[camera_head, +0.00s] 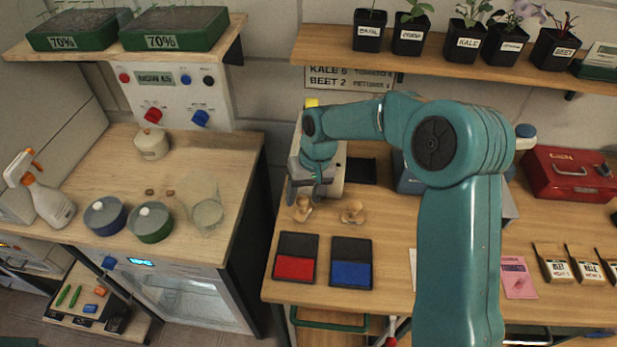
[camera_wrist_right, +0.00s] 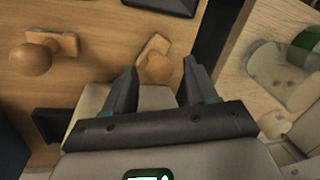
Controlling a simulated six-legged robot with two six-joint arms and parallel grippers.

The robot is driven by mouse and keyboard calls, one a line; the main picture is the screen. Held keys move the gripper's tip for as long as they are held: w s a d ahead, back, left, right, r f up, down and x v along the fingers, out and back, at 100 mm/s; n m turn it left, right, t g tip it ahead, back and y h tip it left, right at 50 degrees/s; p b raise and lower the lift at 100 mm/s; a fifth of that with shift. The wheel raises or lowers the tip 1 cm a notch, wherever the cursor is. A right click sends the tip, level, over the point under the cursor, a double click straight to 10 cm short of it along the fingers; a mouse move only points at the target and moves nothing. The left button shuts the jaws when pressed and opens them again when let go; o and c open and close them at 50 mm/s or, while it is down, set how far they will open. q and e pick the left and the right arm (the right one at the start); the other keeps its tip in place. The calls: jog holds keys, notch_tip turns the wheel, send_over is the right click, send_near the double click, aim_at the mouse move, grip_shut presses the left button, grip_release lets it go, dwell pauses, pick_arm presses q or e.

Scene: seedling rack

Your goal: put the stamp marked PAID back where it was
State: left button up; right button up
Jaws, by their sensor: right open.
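Two wooden stamps lie on the right-hand table. The left stamp (camera_head: 302,209) is just beyond the fingertips of my right gripper (camera_head: 306,194); the right stamp (camera_head: 352,210) is a little apart. In the right wrist view, the left stamp (camera_wrist_right: 158,67) shows between the open, empty fingers of my right gripper (camera_wrist_right: 160,78). The other stamp (camera_wrist_right: 34,59) lies to the left there, apart from the fingers. Both seem to lie on their sides. No PAID marking is readable on either. My left gripper is not in view.
A red ink pad (camera_head: 295,267) and a blue ink pad (camera_head: 351,274) lie in front of the stamps. Behind my right gripper stands a pale device, partly hidden by my arm. Seed packets (camera_head: 552,262) and a red toolbox (camera_head: 570,175) are at right. A gap separates the left bench (camera_head: 190,240).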

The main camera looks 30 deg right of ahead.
jog(key=v, duration=0.9)
jog(key=shift+r+b, duration=0.3)
jog(key=shift+r, duration=0.05)
jog(key=shift+s, duration=0.1)
